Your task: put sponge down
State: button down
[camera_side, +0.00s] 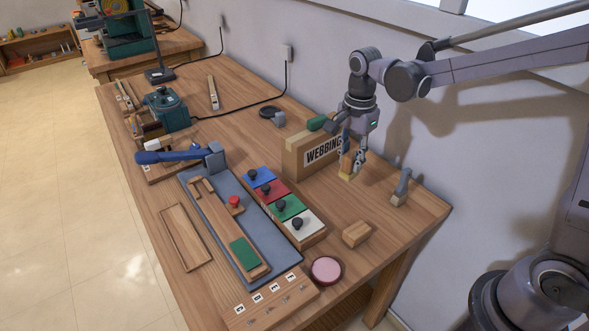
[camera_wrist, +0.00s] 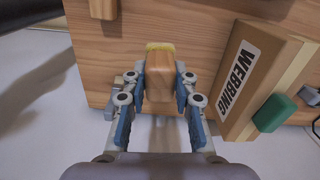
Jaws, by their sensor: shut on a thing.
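My gripper (camera_side: 350,164) is above the right part of the wooden workbench (camera_side: 385,232), just in front of the WEBBING box. It is shut on the sponge (camera_side: 347,176), a wood-coloured block with a yellow edge. In the wrist view the sponge (camera_wrist: 160,75) sits between the two fingers of my gripper (camera_wrist: 161,83), its yellow strip at the far end. The sponge looks close to the bench top, but I cannot tell whether it touches it.
The cardboard WEBBING box (camera_side: 299,160) stands directly beside my gripper, with a green item (camera_side: 317,122) at it. A grey-handled brush (camera_side: 401,190) stands to the right. A wooden block (camera_side: 356,234) and a pink round pad (camera_side: 326,268) lie nearer the front. Bare bench lies between them.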

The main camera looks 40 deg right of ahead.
jog(key=a+n, duration=0.8)
jog(key=a, duration=1.9)
jog(key=a+f, duration=0.2)
jog(key=a, duration=0.2)
jog(key=s+a+f, duration=0.1)
jog(key=a+f, duration=0.1)
jog(key=a, duration=0.2)
jog(key=s+a+f, duration=0.1)
jog(key=a+f, duration=0.1)
jog(key=a, duration=0.1)
jog(key=shift+a+f, duration=0.25)
jog(key=shift+a, duration=0.15)
jog(key=shift+f, duration=1.8)
jog(key=shift+f, duration=0.1)
jog(key=c, duration=1.1)
grip_release()
jog(key=shift+o, duration=0.2)
